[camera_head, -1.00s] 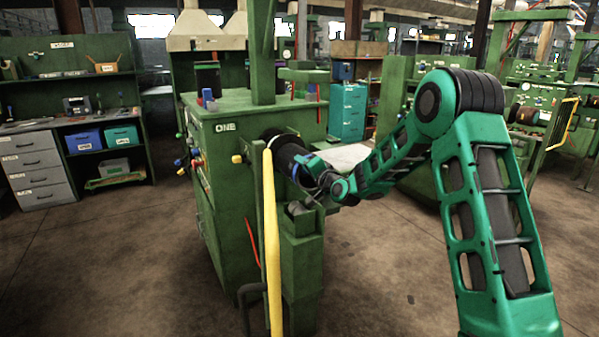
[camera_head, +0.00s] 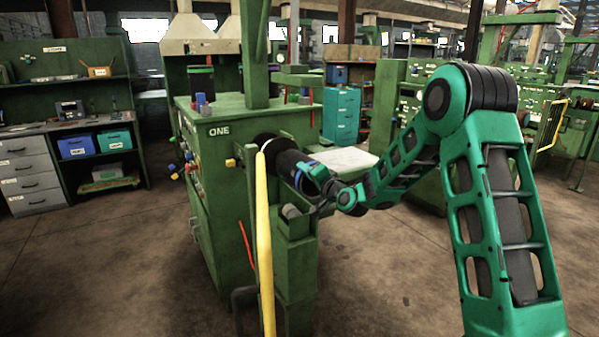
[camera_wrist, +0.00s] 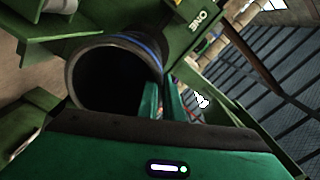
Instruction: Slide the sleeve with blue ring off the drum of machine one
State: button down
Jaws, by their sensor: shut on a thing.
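Machine one (camera_head: 215,165) is the green cabinet marked ONE. A black sleeve with a blue ring (camera_head: 286,163) sticks out from its side, toward the right and toward me. The blue ring (camera_head: 298,179) is near the sleeve's outer end. My gripper (camera_head: 315,180) is at that end, shut on the sleeve's rim. In the wrist view the sleeve's round mouth (camera_wrist: 75,72) faces me with the blue ring around it, and the gripper fingers (camera_wrist: 161,100) pinch the wall at its right side. The inside is dark. The drum cannot be made out there.
A yellow upright bar (camera_head: 266,240) stands in front of the sleeve. A green post with a block (camera_head: 297,225) stands below the sleeve's outer end. A pale tabletop (camera_head: 343,160) lies behind my arm. The floor at the front right is open.

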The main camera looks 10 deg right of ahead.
jog(key=v, duration=1.9)
jog(key=shift+d, duration=0.2)
dwell(1.2)
jog(key=shift+w, duration=0.1)
jog(key=shift+r, duration=0.1)
jog(key=shift+s+d+r+g+h, duration=0.2)
jog(key=shift+s+r+g+h, duration=0.1)
jog(key=shift+s+g, duration=0.4)
jog(key=shift+s+d+r+g+h, duration=0.15)
jog(key=shift+s+r+g, duration=0.25)
jog(key=shift+g, duration=0.5)
jog(key=shift+s+d+r+g+h, duration=0.25)
jog(key=shift+s+g, duration=0.3)
jog(key=shift+g, duration=0.25)
